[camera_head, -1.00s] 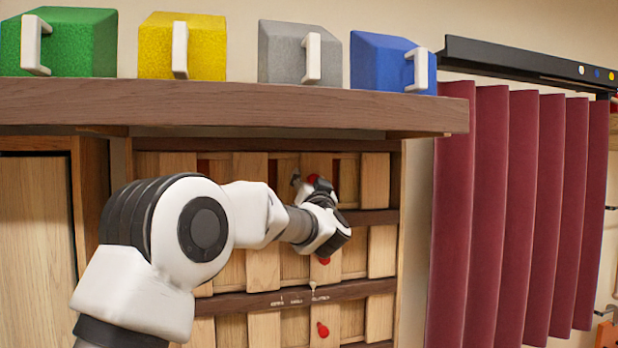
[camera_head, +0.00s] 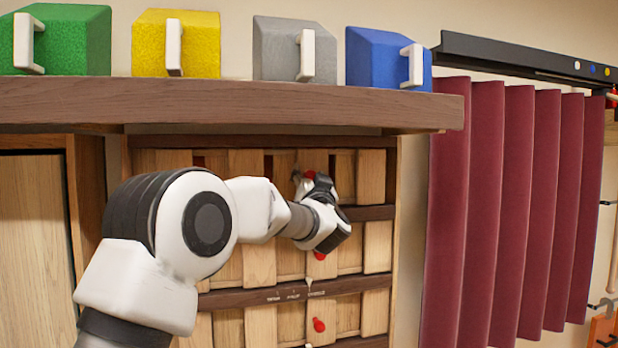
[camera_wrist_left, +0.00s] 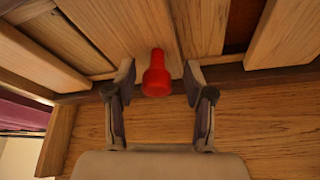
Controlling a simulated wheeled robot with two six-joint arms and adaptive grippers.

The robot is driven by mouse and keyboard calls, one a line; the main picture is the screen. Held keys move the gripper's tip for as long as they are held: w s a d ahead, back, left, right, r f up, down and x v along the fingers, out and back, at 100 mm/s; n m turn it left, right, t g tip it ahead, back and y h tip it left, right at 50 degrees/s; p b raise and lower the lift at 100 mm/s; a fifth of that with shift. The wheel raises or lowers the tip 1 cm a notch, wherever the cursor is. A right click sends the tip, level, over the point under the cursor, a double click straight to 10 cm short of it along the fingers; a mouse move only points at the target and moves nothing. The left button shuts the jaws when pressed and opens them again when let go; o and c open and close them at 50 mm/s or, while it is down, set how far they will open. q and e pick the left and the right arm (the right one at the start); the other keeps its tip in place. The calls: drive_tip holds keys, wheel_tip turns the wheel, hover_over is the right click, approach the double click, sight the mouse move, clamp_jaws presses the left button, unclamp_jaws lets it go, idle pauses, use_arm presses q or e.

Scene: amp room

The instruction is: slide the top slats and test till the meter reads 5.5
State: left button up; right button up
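The top slats (camera_head: 371,177) are upright wooden boards in the top row of a wooden panel under a thick shelf. A red knob (camera_wrist_left: 156,76) on a slat shows in the left wrist view, between the two fingers of my left gripper (camera_wrist_left: 158,95). The fingers stand apart on either side of it with gaps, and no contact shows. In the head view, my left gripper (camera_head: 308,182) is at the top row near that red knob, partly covering it. More red knobs sit lower: one (camera_head: 320,255) in the middle row, one (camera_head: 319,325) in the bottom row. No meter is visible. My right gripper is not in view.
Above the slats, a wooden shelf (camera_head: 250,107) juts out, carrying green (camera_head: 80,40), yellow (camera_head: 200,45), grey (camera_head: 275,50) and blue (camera_head: 375,60) blocks with white handles. A dark red curtain (camera_head: 490,210) hangs to the right. Small labels on the middle rail are unreadable.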

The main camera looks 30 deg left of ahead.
use_arm(q)
drive_tip(key=v, duration=1.2)
drive_tip(key=shift+a+f, duration=0.1)
drive_tip(key=shift+f, duration=0.05)
